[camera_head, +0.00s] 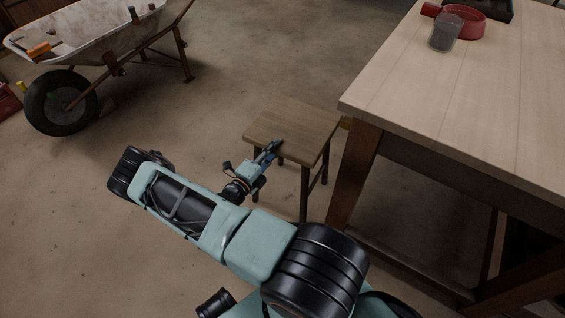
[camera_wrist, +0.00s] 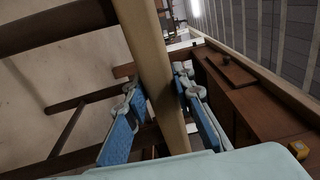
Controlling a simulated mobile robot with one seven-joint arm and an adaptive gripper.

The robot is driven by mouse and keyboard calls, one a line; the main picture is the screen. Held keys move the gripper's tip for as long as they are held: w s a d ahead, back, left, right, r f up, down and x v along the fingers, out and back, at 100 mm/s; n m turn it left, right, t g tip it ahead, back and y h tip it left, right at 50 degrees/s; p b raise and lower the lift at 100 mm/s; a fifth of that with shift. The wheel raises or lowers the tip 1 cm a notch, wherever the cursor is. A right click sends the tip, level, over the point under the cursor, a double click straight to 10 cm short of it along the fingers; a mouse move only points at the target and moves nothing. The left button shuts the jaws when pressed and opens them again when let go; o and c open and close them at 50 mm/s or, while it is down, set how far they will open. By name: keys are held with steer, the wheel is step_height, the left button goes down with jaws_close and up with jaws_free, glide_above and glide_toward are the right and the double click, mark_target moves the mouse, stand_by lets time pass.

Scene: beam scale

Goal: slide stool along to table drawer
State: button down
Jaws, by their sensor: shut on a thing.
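The wooden stool (camera_head: 292,128) stands upright on the floor, just left of the workbench-like table (camera_head: 440,105). My gripper (camera_head: 272,148) is at the stool seat's near edge and is shut on it. In the wrist view the seat (camera_wrist: 150,48) runs between the two blue-padded fingers of my gripper (camera_wrist: 158,95), with stool legs at the left. A brown wooden panel (camera_wrist: 242,97) with a small dark piece on it shows at the right there; I cannot tell whether it is the table drawer. No drawer front is clear in the head view.
A table leg (camera_head: 355,172) stands close to the stool's right side, with a low rail behind my arm. A red pan (camera_head: 463,22) and a grey cup (camera_head: 445,33) are on the table. A wheelbarrow (camera_head: 85,45) stands far left. The floor left of the stool is clear.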

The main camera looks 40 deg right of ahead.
mark_target(287, 136)
steer(key=shift+b+x, duration=0.7)
steer(key=shift+x, duration=2.3)
steer(key=shift+d, duration=0.2)
steer(key=shift+b+x, duration=0.5)
steer(key=shift+x, duration=0.85)
steer(key=shift+s, duration=0.1)
steer(key=shift+p+v, duration=0.3)
steer(key=shift+v, duration=0.65)
steer(key=c, duration=1.7)
jaws_free()
steer(key=shift+f, duration=0.1)
steer(key=shift+o, duration=0.8)
